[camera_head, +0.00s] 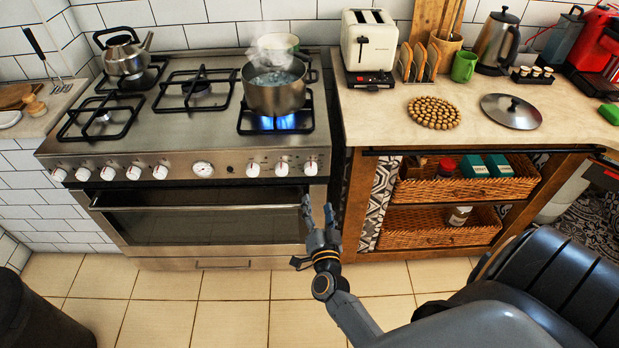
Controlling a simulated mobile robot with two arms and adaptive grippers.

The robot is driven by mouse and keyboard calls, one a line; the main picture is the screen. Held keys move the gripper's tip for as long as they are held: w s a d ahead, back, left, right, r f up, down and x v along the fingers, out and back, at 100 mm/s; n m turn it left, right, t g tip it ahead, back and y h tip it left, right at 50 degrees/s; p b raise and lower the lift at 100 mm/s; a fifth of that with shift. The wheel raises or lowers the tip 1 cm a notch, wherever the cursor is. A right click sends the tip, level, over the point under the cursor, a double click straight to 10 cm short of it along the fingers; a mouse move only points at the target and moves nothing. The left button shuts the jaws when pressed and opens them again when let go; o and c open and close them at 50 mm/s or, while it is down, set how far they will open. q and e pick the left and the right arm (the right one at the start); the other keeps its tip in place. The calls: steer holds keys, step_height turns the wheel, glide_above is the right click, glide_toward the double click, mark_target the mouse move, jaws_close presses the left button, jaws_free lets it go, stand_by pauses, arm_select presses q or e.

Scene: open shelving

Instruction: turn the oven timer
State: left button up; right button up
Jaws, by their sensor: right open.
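The oven timer (203,169) is a round dial with a pale face in the middle of the stove's front panel, between the white knobs. The oven door (200,226) below it is closed, with a long metal handle across its top. My right gripper (317,206) is open and empty, with its fingers pointing up. It appears in front of the oven's right edge, to the right of and lower than the timer, and apart from it. My left gripper is not in view.
A steaming pot (275,88) sits over a lit blue flame at the front right burner. A kettle (124,54) stands at the back left. The counter (400,130) holds a toaster (369,43) and a lid (511,111). Tiled floor (200,290) before the oven is clear.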

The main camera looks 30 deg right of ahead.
mark_target(311, 172)
steer(key=x, duration=1.1)
steer(key=shift+w, duration=0.35)
steer(key=shift+c, duration=0.2)
